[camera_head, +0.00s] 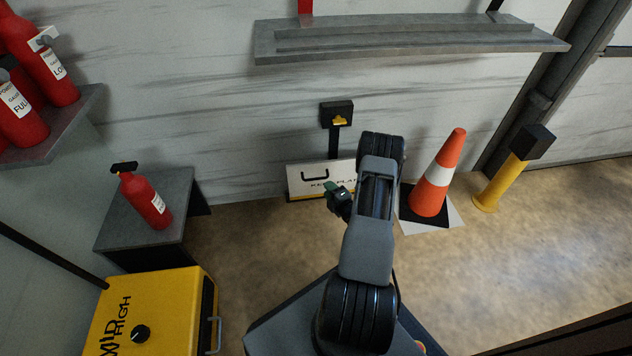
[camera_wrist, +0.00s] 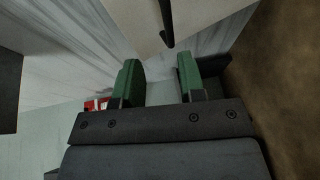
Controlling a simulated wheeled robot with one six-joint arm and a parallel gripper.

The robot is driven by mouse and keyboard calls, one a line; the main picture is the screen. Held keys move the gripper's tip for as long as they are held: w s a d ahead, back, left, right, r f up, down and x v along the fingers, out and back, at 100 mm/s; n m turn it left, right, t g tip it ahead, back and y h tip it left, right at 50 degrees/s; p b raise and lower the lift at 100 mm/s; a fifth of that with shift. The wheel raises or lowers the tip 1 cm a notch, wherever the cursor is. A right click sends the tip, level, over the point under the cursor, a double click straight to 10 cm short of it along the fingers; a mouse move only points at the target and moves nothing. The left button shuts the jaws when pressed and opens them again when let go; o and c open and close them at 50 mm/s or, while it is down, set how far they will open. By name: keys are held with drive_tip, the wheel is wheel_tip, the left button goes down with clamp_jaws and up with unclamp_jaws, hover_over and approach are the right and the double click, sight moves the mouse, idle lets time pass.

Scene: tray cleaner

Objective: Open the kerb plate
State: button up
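The kerb plate (camera_head: 300,185) is a white board with black lettering and a yellow lower edge, standing upright at the foot of the wall. Its black handle (camera_head: 315,175) is on the left part of the face. My arm hides the plate's right part. My gripper (camera_head: 334,190) has green fingers and is just in front of the plate, below and right of the handle. In the wrist view my gripper (camera_wrist: 157,72) is open and empty. The plate (camera_wrist: 200,10) and its handle (camera_wrist: 167,22) show ahead of the fingertips, apart from them.
An orange and white cone (camera_head: 436,175) and a yellow post (camera_head: 500,185) stand right of my arm. A black post with a yellow part (camera_head: 338,118) rises behind the plate. A grey shelf (camera_head: 400,40) hangs above. A red extinguisher (camera_head: 146,198) and yellow box (camera_head: 150,310) are left.

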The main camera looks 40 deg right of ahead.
sight(316, 179)
drive_tip(key=s+f+t, duration=0.2)
drive_tip(key=s+f, duration=0.1)
drive_tip(key=s, duration=0.1)
drive_tip(key=shift+n, duration=0.3)
drive_tip(key=w+b, duration=0.1)
drive_tip(key=w, duration=0.3)
drive_tip(key=w+b, duration=0.2)
drive_tip(key=w, duration=0.2)
drive_tip(key=w+r+b, duration=0.1)
drive_tip(key=w, duration=0.4)
drive_tip(key=shift+b, duration=0.4)
drive_tip(key=shift+w, duration=0.1)
drive_tip(key=shift+c, duration=0.4)
clamp_jaws()
